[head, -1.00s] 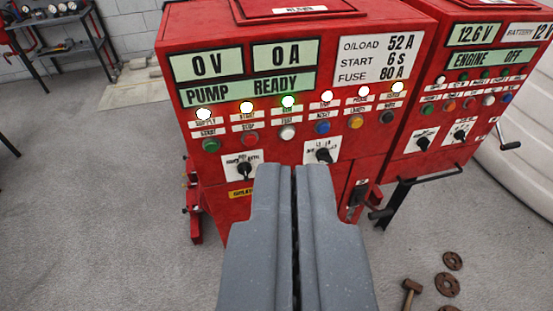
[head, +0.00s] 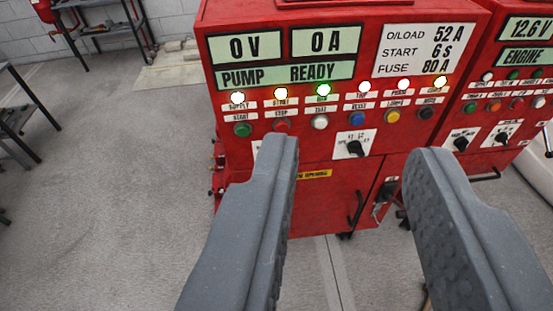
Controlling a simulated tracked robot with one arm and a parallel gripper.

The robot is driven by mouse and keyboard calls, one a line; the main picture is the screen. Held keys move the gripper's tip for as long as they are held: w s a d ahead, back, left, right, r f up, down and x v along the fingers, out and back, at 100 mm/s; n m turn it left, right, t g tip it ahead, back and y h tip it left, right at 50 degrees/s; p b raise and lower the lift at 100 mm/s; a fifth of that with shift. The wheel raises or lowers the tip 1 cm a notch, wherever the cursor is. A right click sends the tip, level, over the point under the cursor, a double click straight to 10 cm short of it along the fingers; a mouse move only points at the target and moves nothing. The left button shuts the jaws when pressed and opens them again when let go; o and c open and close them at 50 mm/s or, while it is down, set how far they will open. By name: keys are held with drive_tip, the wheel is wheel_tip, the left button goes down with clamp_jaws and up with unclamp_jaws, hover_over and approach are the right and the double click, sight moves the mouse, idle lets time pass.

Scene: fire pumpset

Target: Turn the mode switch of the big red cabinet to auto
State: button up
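The big red cabinet (head: 330,200) stands ahead, its display reading 0 V, 0 A and PUMP READY. A black rotary switch (head: 355,148) on a white plate shows low on its panel, between my fingertips in the picture. A second switch plate (head: 256,146) is mostly hidden behind my left finger; its knob is not visible. I cannot read which of the two is the mode switch, nor their positions. My gripper (head: 354,160) is open and empty, its fingers wide apart in front of the cabinet.
Lit lamps and a row of coloured buttons (head: 357,118) sit above the switches. A second red cabinet (head: 478,130) with two rotary switches stands at the right. Shelving stands at the back left. The grey floor (head: 130,180) at left is clear.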

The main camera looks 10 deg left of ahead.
drive_tip(key=w+d+f+n+b, duration=0.1)
drive_tip(key=w+f, duration=1.4)
drive_tip(key=f, duration=0.1)
drive_tip(key=w+a+f+n+t+y+b, duration=0.1)
drive_tip(key=w+a+f+y, duration=0.15)
drive_tip(key=f, duration=0.85)
drive_tip(key=w+a+f+n+t+y+b, duration=0.15)
drive_tip(key=a+f, duration=0.25)
drive_tip(key=f, duration=0.7)
drive_tip(key=x, duration=1.4)
drive_tip(key=shift+y, duration=0.3)
drive_tip(key=shift+m+g, duration=0.25)
drive_tip(key=c, duration=0.6)
